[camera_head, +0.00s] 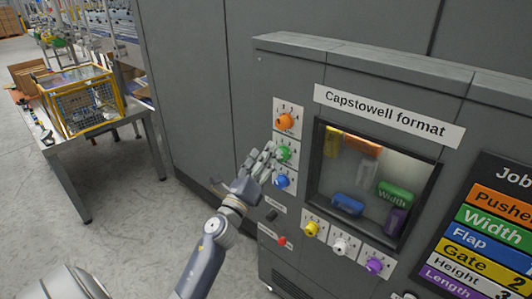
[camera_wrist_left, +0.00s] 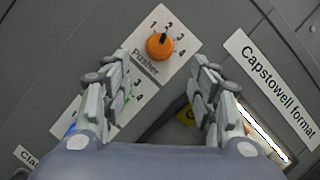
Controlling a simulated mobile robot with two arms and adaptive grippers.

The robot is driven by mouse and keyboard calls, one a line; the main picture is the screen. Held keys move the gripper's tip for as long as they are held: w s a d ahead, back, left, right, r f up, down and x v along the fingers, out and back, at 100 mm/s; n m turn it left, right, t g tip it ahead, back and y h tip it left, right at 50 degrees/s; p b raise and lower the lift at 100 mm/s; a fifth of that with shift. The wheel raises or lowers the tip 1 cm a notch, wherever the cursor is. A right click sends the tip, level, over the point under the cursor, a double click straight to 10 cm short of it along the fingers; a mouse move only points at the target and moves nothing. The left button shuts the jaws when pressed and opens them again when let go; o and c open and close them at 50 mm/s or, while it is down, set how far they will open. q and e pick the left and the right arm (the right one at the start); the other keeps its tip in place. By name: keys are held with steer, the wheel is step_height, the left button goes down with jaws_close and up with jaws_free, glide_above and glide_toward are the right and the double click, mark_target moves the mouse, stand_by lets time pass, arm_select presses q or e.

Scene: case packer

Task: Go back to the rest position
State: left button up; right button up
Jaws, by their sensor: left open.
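My left gripper (camera_head: 264,160) is in front of the grey machine panel, close to the green knob (camera_head: 283,153) and the blue knob (camera_head: 281,181). In the left wrist view its two fingers (camera_wrist_left: 160,95) are spread apart with nothing between them. The orange Pusher knob (camera_head: 285,121) is above the gripper; it also shows in the left wrist view (camera_wrist_left: 159,46), beyond the fingertips, with its pointer near 2. I cannot tell whether a finger touches the green knob. My right gripper is not in view.
The Capstowell format window (camera_head: 345,205) is right of the gripper, with yellow, white and purple knobs below it. A job board (camera_head: 490,230) hangs at the far right. A table (camera_head: 62,150) with a yellow-framed basket (camera_head: 85,105) stands at the left. Open floor (camera_head: 130,220) lies between.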

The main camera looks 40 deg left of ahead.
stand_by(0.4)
arm_select(q)
steer(key=s+d+f+n+g+h+b, duration=0.1)
steer(key=s+d+f+n+g+b, duration=0.2)
steer(key=f, duration=1.3)
steer(key=s+d+f+n+g, duration=0.35)
steer(key=f+n, duration=0.25)
steer(key=f, duration=1)
steer(key=s+d+f+n+g+h+b, duration=0.15)
steer(key=s+f+n+g, duration=0.25)
steer(key=f, duration=1.3)
steer(key=s+d+f+n+g+b, duration=0.1)
steer(key=s+d+f+n+g, duration=0.15)
steer(key=s+f, duration=0.6)
steer(key=s+d+f+n+g+b, duration=0.1)
steer(key=s+d+f+n+g, duration=0.15)
steer(key=s+f, duration=0.65)
steer(key=s+d+f+n+g, duration=0.1)
steer(key=s+f, duration=0.1)
steer(key=s, duration=0.5)
steer(key=s+d+f+n+g+h+b, duration=0.1)
steer(key=s+f+n+g, duration=0.1)
steer(key=s, duration=0.5)
steer(key=s+d+f+n+g, duration=0.1)
steer(key=s+f+n, duration=0.1)
steer(key=s, duration=0.6)
steer(key=shift+d+f, duration=0.4)
steer(key=shift+f, duration=0.5)
